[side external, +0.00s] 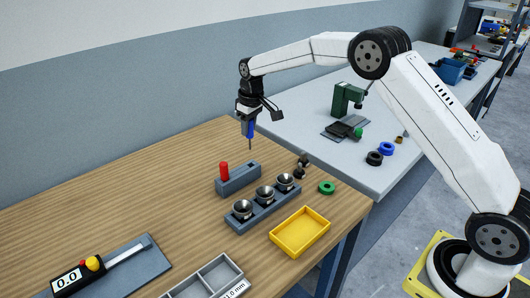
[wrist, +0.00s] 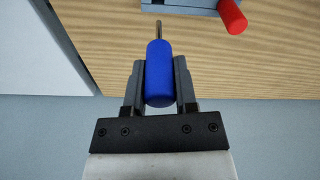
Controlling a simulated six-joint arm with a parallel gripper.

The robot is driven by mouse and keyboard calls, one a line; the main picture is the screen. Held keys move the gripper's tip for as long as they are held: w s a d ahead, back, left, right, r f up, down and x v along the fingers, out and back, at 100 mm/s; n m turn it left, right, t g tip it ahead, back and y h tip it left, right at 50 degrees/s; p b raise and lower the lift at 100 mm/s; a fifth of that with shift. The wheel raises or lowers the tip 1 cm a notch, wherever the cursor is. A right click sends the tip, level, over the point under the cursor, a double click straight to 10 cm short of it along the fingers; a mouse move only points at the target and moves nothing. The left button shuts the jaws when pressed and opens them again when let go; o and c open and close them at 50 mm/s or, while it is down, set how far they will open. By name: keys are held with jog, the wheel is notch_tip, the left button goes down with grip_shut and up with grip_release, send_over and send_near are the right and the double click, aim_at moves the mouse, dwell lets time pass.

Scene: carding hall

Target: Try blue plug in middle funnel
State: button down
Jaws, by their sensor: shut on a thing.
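My gripper (side external: 248,121) is shut on the blue plug (side external: 251,129), a blue handle with a thin metal pin pointing down. In the wrist view the plug (wrist: 160,75) sits between the two fingers of my gripper (wrist: 160,80). It hangs in the air above and behind the grey block. The middle funnel (side external: 265,193) is a metal cup in a row of three on a blue-grey rack (side external: 238,226), in front of and to the right of the plug, and below it. All three funnels look empty of plugs.
A red plug (side external: 224,171) stands in the grey block (side external: 243,178); it also shows in the wrist view (wrist: 231,15). A yellow tray (side external: 300,249), a green ring (side external: 327,188) and a small dark object (side external: 301,167) are near the rack. A gauge (side external: 84,271) lies front left.

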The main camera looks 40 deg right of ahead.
jog(key=shift+r, duration=2.3)
jog(key=s+a+f, duration=0.2)
jog(key=s+f, duration=0.1)
jog(key=s, duration=0.3)
jog(key=s+a+f, duration=0.3)
jog(key=s, duration=0.3)
jog(key=shift+s+a+f, duration=0.2)
jog(key=shift+s+a, duration=0.05)
jog(key=shift+f, duration=0.15)
jog(key=shift+f, duration=1.9)
jog(key=shift+f, duration=1)
dwell(1.2)
